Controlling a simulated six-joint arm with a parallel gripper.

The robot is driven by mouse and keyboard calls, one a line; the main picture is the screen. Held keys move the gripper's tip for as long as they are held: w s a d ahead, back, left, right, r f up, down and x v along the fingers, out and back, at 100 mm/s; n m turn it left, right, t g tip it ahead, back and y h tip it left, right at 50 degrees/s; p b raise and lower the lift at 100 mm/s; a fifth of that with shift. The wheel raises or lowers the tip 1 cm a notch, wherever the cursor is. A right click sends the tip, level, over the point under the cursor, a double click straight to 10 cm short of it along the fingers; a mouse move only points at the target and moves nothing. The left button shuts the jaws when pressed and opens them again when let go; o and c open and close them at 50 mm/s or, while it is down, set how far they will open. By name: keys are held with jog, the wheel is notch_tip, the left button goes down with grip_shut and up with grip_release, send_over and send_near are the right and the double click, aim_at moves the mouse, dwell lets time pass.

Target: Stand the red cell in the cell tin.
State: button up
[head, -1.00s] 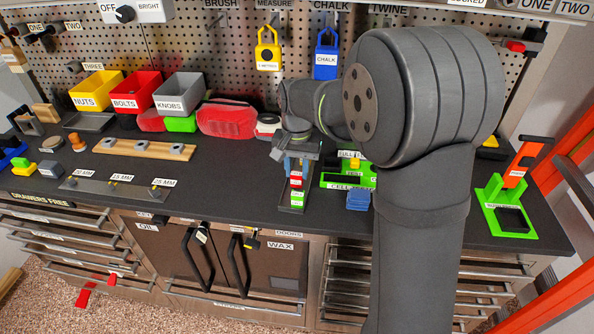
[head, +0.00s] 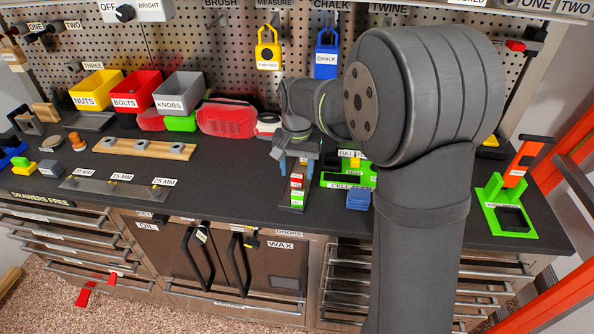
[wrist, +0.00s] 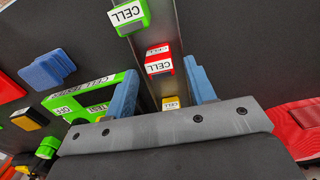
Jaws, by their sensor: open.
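The red cell (wrist: 158,64), with a white CELL label, sits on a narrow metal strip (head: 292,208) between a green cell (wrist: 130,16) and a yellow cell (wrist: 171,103) in the wrist view. In the head view the red cell (head: 297,181) shows just below my gripper (head: 297,166). My gripper (wrist: 160,70) is open, its two blue fingers on either side of the row, with the red cell between their tips in the picture. I cannot tell whether they touch it. The yellow cell is partly hidden by my gripper. I cannot make out the cell tin for sure.
A green cell tester (wrist: 100,95) stands close beside my gripper, with a blue block (head: 358,199) in front of it. A green stand (head: 508,212) is at the right. A wooden rack (head: 143,149) lies left, with clear dark worktop (head: 225,180) between.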

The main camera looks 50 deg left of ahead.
aim_at(297, 175)
notch_tip(297, 175, up, 11)
dwell(0.3)
notch_tip(297, 175, down, 12)
jog(key=shift+r, duration=1.85)
